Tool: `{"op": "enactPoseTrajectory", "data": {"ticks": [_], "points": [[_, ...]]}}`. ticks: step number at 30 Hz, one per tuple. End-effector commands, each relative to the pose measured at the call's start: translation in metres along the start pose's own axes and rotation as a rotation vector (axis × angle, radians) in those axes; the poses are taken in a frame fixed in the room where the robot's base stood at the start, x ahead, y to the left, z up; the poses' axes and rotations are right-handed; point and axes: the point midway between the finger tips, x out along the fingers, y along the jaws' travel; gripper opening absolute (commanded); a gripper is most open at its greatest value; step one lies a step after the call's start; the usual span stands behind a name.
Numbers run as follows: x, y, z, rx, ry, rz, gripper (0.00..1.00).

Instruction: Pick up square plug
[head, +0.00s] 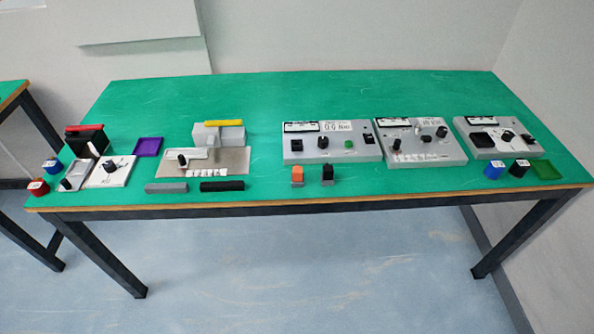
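Two small upright blocks stand side by side near the table's front edge, apart from each other. One is an orange-topped block (297,175) with a dark lower part. The other is a black block (327,174) with a grey lower part. Both look boxy and plug-like, and I cannot tell for sure which one is the square plug. Nothing touches either of them. My gripper is not in view.
A green table (240,90) holds everything. Behind the blocks are a left grey panel (300,153), a middle panel (440,153) and a right panel (522,150). A grey bar (166,188) and a black bar (222,185) lie left.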

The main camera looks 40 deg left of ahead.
Motion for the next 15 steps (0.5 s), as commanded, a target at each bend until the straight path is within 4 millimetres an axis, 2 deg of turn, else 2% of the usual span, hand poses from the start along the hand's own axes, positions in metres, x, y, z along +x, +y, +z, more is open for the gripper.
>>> {"op": "enactPoseTrajectory", "data": {"ticks": [13,15], "points": [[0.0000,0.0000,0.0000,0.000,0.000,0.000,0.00],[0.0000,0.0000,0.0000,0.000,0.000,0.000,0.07]]}}
